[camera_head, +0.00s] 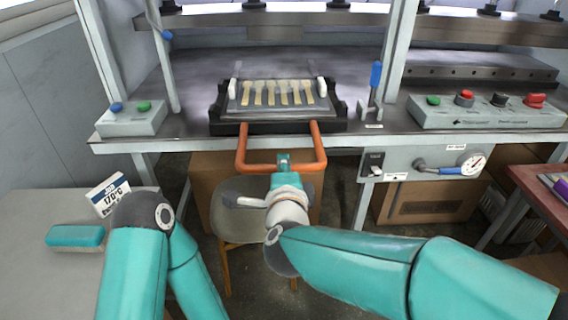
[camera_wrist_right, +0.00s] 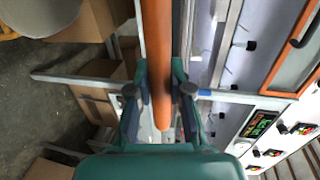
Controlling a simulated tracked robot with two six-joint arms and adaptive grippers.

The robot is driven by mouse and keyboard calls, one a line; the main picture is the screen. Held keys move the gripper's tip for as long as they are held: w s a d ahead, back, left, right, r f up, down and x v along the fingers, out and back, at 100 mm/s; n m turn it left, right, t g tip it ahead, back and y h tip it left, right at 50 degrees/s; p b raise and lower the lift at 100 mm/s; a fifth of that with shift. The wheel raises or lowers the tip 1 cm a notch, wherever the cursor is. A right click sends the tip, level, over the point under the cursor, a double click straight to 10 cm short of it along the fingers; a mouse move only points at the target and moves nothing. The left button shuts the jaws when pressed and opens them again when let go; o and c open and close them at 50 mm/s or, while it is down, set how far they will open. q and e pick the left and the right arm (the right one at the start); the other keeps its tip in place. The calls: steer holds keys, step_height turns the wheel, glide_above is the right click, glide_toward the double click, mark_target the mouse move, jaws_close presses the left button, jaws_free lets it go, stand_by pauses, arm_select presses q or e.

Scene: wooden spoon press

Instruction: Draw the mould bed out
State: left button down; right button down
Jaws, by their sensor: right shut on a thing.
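The mould bed (camera_head: 278,96) is a dark tray on the press table, holding several pale wooden spoon blanks in a row. Its front sits at the table's front edge. An orange U-shaped handle (camera_head: 243,150) extends from it toward me, past the edge. My right gripper (camera_head: 284,160) is shut on the front bar of this handle, near its middle. In the right wrist view the orange bar (camera_wrist_right: 156,50) runs between the two fingers of the right gripper (camera_wrist_right: 160,92). My left arm is at the lower left in the head view; its gripper is not visible.
A blue-topped lever (camera_head: 376,75) stands right of the bed. Button boxes sit left (camera_head: 133,118) and right (camera_head: 487,111) on the press table (camera_head: 190,128). A stool (camera_head: 238,212) and cardboard boxes stand below.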

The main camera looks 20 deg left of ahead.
steer(key=shift+s+f, duration=0.25)
steer(key=c, duration=1.1)
jaws_free()
steer(key=shift+o, duration=0.2)
steer(key=shift+r, duration=0.15)
steer(key=shift+s, duration=0.1)
steer(key=v, duration=0.7)
steer(key=shift+d, duration=0.1)
